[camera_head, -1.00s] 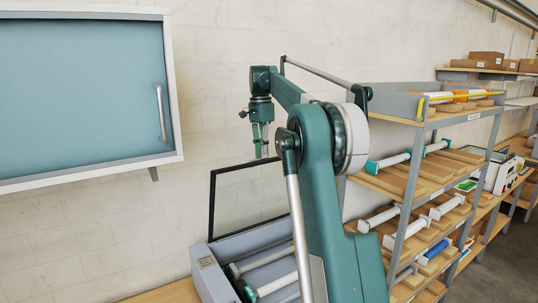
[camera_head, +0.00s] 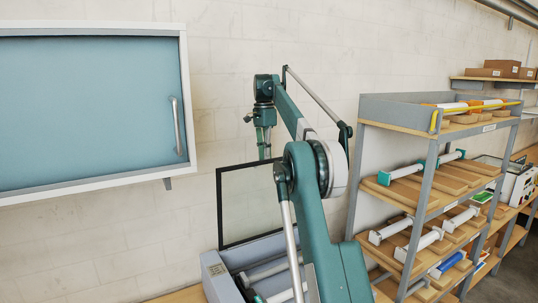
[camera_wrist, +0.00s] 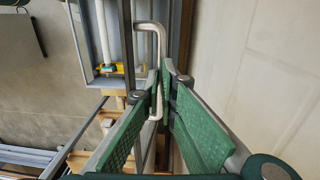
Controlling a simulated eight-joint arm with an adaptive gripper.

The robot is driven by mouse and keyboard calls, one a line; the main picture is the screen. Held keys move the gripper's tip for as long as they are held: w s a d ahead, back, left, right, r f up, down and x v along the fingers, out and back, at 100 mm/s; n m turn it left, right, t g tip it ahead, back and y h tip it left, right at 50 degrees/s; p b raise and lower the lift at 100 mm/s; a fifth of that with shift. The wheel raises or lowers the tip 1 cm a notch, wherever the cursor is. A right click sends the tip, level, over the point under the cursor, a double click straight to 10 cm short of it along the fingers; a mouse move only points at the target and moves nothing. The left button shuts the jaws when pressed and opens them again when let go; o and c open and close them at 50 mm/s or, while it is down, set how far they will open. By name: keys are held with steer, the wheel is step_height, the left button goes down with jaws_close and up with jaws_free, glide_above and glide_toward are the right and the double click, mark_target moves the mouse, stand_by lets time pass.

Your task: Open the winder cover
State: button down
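The winder cover (camera_head: 219,205) is a clear panel in a black frame, standing raised at the back of the grey laminator body (camera_head: 216,272). My gripper (camera_head: 264,153) is at the cover's top edge in the head view, pointing down. In the wrist view, its green fingers (camera_wrist: 161,78) come close together around a bent silver handle (camera_wrist: 151,28), which appears to be pinched between them. The exact contact is partly hidden by the fingertips. My arm hides the right part of the cover and the laminator.
A wall cabinet with a blue door (camera_head: 90,110) hangs at the left. Shelving (camera_head: 428,180) with rolls and wooden boards stands at the right. The pale brick wall (camera_head: 110,240) is close behind the cover. Rollers (camera_head: 270,270) show inside the laminator.

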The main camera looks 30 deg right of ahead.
steer(key=shift+w+a+f, duration=0.15)
steer(key=shift+w+f, duration=0.15)
steer(key=shift+f, duration=0.25)
steer(key=shift+w+a+f, duration=0.15)
steer(key=shift+w+f, duration=0.15)
steer(key=shift+f, duration=0.25)
steer(key=c, duration=2.8)
jaws_free()
steer(key=shift+o, duration=1.4)
steer(key=shift+w+f, duration=0.4)
steer(key=shift+w, duration=0.15)
steer(key=shift+o, duration=1.3)
steer(key=shift+s+r, duration=0.2)
steer(key=shift+c, duration=0.7)
steer(key=shift+w, duration=0.1)
steer(key=shift+c, duration=0.5)
steer(key=shift+d, duration=0.1)
steer(key=shift+d+r, duration=0.1)
